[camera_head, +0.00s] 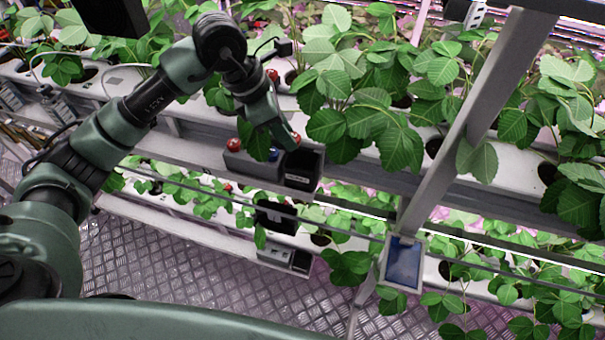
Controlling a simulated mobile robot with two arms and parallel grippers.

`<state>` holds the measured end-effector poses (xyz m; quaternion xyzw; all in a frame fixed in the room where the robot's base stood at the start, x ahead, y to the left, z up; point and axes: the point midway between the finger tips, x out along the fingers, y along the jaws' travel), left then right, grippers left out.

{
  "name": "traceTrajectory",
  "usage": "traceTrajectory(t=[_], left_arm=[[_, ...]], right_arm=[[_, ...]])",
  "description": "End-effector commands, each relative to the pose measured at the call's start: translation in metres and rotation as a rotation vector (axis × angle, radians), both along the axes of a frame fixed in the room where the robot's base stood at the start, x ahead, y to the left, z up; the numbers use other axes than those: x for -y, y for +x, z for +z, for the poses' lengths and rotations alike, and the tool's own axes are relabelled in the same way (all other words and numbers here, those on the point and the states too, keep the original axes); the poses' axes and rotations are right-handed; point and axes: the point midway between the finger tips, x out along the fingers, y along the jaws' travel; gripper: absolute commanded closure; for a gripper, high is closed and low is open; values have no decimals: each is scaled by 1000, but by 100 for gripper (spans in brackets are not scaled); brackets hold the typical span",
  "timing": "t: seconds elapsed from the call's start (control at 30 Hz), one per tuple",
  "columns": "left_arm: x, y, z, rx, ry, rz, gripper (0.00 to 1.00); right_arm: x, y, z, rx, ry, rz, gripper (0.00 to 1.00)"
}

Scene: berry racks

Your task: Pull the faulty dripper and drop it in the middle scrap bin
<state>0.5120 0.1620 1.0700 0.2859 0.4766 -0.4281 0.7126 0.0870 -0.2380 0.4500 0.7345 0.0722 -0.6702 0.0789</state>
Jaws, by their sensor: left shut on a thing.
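My left gripper (283,138) reaches in from the left and points down over the rack's front edge. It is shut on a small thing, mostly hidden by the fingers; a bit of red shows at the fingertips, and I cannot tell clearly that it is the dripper. An open black bin (302,168) with a white label is at the right. My right gripper is not in view.
Leafy strawberry plants (350,110) crowd the white gutter behind and right of the gripper. A slanted metal post (455,140) stands to the right, with a small blue screen (404,263) below. A lower plant row runs underneath. The patterned metal floor (150,260) is clear.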

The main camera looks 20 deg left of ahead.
Motion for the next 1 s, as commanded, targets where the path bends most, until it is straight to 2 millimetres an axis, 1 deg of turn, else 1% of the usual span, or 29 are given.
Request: traceTrajectory(t=[0.07, 0.27, 0.3, 0.37, 0.4, 0.67, 0.77, 0.87, 1.0], left_arm=[[0, 0, -4, 0, -1, 0, 100], [0, 0, -4, 1, 0, 0, 100], [0, 0, -4, 0, -1, 0, 70], [0, 0, -4, 0, -1, 0, 54], [0, 0, -4, 0, -1, 0, 48], [0, 0, -3, 0, 0, 0, 48], [-1, 0, 0, 2, 0, 1, 48], [-6, -1, 9, 5, 0, 2, 48], [-14, -5, 32, 7, 0, 1, 48]], right_arm=[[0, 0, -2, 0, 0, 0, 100], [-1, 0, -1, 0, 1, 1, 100], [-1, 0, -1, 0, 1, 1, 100], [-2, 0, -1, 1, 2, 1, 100], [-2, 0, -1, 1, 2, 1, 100], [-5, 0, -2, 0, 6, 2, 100], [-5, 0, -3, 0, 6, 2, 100], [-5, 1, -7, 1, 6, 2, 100], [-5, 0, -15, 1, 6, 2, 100]])
